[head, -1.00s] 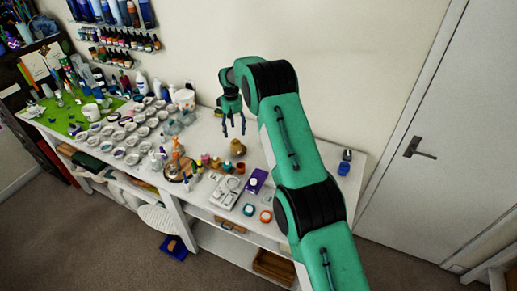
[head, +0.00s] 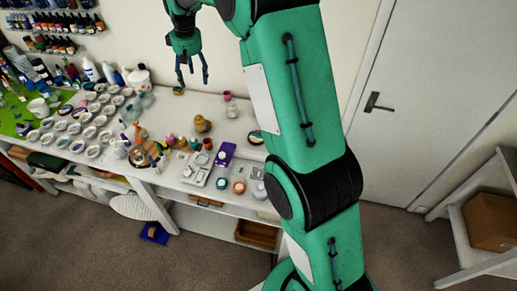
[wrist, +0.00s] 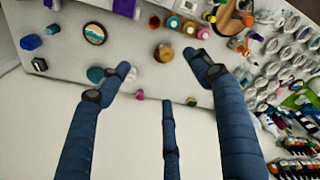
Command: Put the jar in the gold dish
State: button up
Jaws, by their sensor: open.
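My gripper (head: 193,80) is open and empty, fingers pointing down above the back of the white table. A rounded tan-brown jar (head: 203,124) stands on the table in front of and below it; it also shows in the wrist view (wrist: 163,53), apart from the fingers. A small gold-coloured dish-like thing (head: 179,91) lies near the back edge, under the left fingertip in the head view; it seems to show in the wrist view (wrist: 191,101). It is too small to tell whether this is the gold dish. No finger is seen touching either.
A small pink item (head: 227,96) stands near the back edge. Several paint bottles (head: 182,143), a purple box (head: 225,154) and a round picture piece (head: 255,137) lie nearby. Many white cups (head: 92,132) crowd the left. The table's back middle is fairly clear.

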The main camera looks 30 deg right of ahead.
jog(key=s+r+m+t, duration=0.1)
jog(key=s+r, duration=0.4)
jog(key=s, duration=0.4)
jog(key=s+a+r, duration=0.1)
jog(key=s+r, duration=0.4)
jog(key=s, duration=0.4)
jog(key=s+r+m+t, duration=0.1)
jog(key=s+r, duration=0.5)
jog(key=s, duration=0.3)
jog(key=s+f+t, duration=0.1)
jog(key=s+f, duration=0.1)
jog(key=s, duration=1)
jog(key=s+f+m+t, duration=0.1)
jog(key=s+f, duration=0.2)
jog(key=s, duration=1)
jog(key=shift+a, duration=0.3)
notch_tip(320, 180, down, 13)
jog(key=b, duration=1.3)
